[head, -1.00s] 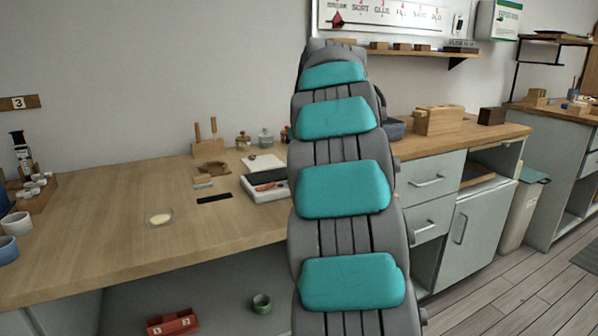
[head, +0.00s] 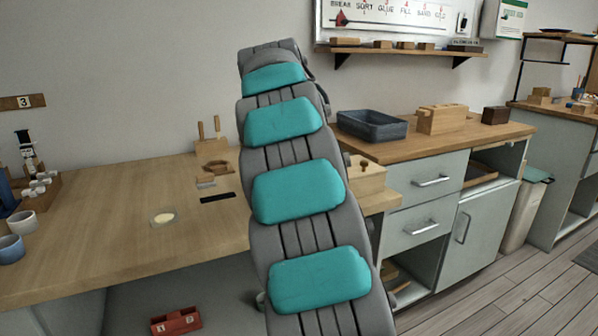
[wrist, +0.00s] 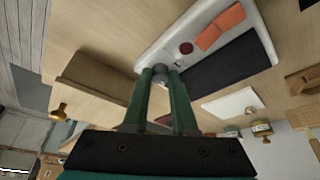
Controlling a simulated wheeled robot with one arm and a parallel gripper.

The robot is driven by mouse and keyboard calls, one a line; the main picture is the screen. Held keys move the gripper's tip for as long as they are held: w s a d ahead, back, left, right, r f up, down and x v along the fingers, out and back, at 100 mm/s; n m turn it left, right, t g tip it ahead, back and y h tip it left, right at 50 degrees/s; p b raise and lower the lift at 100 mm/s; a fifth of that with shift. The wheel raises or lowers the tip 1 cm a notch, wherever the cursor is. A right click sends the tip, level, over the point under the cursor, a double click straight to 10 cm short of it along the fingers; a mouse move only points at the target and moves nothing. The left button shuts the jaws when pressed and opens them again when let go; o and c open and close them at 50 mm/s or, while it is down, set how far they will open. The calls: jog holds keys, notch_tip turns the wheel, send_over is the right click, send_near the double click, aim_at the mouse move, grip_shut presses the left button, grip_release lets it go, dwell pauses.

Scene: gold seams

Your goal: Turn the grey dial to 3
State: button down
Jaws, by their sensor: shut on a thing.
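In the wrist view, my gripper (wrist: 160,75) has its two green fingers close on either side of a small round grey dial (wrist: 160,69), shut on it. The dial sits at the edge of a white unit (wrist: 150,45) that carries a dark red round spot, orange pieces and a black pad (wrist: 225,65). No numbers or pointer on the dial can be read. In the head view, my arm covers the white unit, the dial and my gripper.
In the head view, a wooden box with a knob (head: 366,178) stands right of my arm. A blue-grey tray (head: 372,125) and wooden blocks (head: 441,119) are behind it. A pale round disc (head: 163,218) lies on the bench, whose left middle is mostly clear.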

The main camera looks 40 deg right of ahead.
jog(key=m, duration=0.2)
jog(key=m+g, duration=0.1)
jog(key=m, duration=0.1)
jog(key=shift+w, duration=0.3)
jog(key=shift+m+g, duration=0.6)
jog(key=shift+m, duration=0.2)
jog(key=c, duration=0.7)
grip_release()
